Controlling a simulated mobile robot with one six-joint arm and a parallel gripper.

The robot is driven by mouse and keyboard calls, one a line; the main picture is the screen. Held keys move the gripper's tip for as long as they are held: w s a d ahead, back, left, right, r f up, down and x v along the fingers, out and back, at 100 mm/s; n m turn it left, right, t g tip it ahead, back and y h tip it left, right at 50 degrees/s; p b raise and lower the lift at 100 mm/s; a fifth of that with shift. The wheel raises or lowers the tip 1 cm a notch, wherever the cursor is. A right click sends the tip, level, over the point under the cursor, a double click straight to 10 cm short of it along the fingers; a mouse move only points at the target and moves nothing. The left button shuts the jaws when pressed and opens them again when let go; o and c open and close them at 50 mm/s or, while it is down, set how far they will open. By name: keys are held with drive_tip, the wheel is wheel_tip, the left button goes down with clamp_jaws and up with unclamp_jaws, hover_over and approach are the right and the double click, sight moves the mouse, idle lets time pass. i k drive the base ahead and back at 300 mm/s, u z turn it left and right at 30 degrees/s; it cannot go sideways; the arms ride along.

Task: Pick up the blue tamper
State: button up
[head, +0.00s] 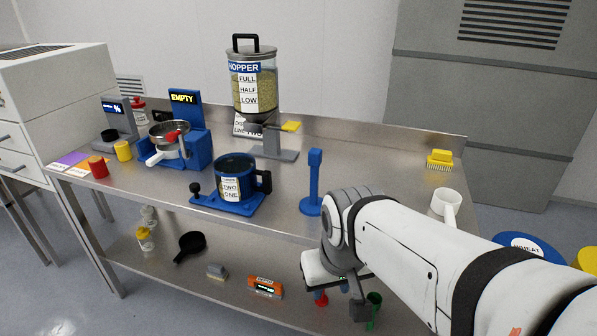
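The blue tamper (313,184) stands upright on the steel table near its front edge, right of the blue device with the TWO/ONE label. It has a round base, a thin shaft and a block-shaped top. My gripper (336,298) hangs in front of the table edge, below the tabletop in the picture, to the lower right of the tamper and apart from it. Its dark fingers look spread, with nothing seen between them. My white arm reaches in from the lower right and covers part of the table's front edge.
The blue press-like device (235,182) stands left of the tamper and the hopper (253,92) behind it. A white cup (446,203) and yellow brush (439,159) are at right. The tabletop between tamper and brush is clear. Several items lie on the lower shelf.

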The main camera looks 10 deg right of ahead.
sight(311, 206)
drive_tip(key=u, duration=0.2)
drive_tip(key=i, duration=0.85)
drive_tip(key=z, duration=0.1)
